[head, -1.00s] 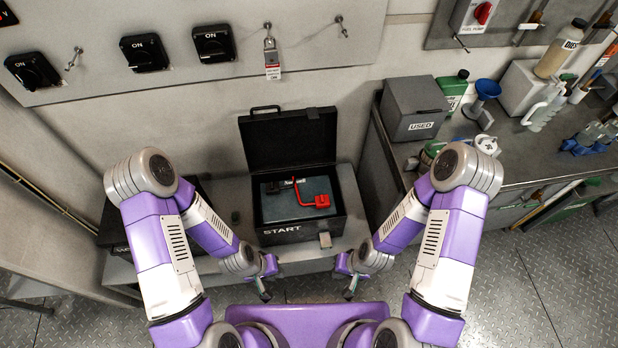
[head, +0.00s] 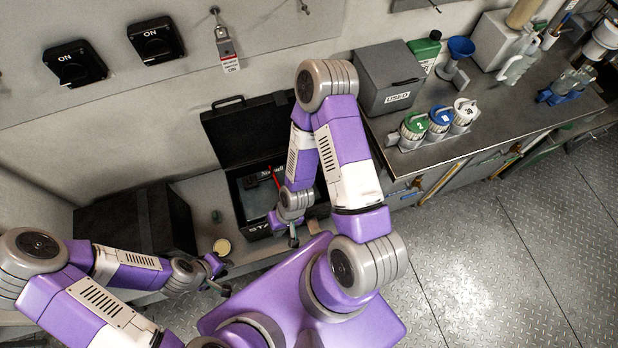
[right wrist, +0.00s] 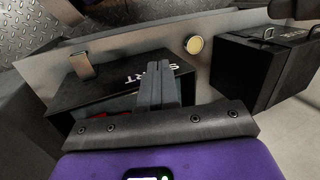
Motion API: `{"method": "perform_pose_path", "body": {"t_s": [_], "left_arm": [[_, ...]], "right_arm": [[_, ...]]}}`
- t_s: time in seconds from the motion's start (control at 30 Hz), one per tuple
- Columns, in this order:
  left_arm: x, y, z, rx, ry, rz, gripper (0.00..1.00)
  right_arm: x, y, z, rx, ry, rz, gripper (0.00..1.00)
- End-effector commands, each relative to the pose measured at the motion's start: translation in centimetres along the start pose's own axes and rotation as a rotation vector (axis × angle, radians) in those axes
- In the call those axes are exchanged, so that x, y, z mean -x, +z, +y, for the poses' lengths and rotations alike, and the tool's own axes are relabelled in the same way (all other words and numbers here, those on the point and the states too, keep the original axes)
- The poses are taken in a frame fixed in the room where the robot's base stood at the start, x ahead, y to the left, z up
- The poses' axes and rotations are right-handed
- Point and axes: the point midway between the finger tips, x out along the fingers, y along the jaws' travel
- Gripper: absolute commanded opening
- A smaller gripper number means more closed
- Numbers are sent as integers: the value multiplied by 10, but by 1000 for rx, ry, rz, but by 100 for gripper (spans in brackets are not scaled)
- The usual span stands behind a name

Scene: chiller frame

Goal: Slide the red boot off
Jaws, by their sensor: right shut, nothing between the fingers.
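The black START box (head: 238,205) stands open on the bench in the head view, with its lid (head: 235,140) tilted back. A battery (head: 262,181) sits inside it. The red boot is hidden behind my right arm in the head view. Only a thin stretch of red cable (head: 282,170) shows beside the arm. A small patch of red (right wrist: 122,114) shows in the box in the right wrist view, largely covered by the gripper. My right gripper (head: 293,241) is shut and empty at the box's front (right wrist: 158,56). My left gripper (head: 224,288) is low and left, away from the box; its jaws are unclear.
A closed black box (head: 140,222) stands left of the START box. The floor at right is clear.

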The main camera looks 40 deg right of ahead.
Motion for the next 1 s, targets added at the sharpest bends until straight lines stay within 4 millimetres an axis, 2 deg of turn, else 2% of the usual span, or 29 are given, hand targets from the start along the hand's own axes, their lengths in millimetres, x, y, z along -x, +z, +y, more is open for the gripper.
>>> {"method": "perform_pose_path", "body": {"t_s": [0.07,0.13,0.27,0.3,0.4,0.53,0.6,0.7,1.0], "left_arm": [[-8,0,-3,0,0,0,23],[-20,-1,-8,0,0,0,23],[-51,-2,-19,0,0,0,23],[-60,-3,-23,1,0,0,23],[-82,-4,-31,1,0,0,23],[-102,-5,-38,1,0,0,23],[-108,-5,-41,1,0,0,23],[-112,-5,-42,1,0,0,23],[-111,-5,-42,0,0,1,23]], "right_arm": [[-4,-14,13,-71,13,10,0],[-8,-34,33,-199,31,18,0],[-6,-84,95,-587,58,37,0],[0,-99,116,-723,58,43,0],[20,-126,165,-1045,37,53,0],[54,-146,212,-1373,-16,55,0],[69,-150,227,-1491,-44,50,0],[84,-152,239,-1589,-69,44,0],[90,-152,241,-1624,-78,35,0]]}}
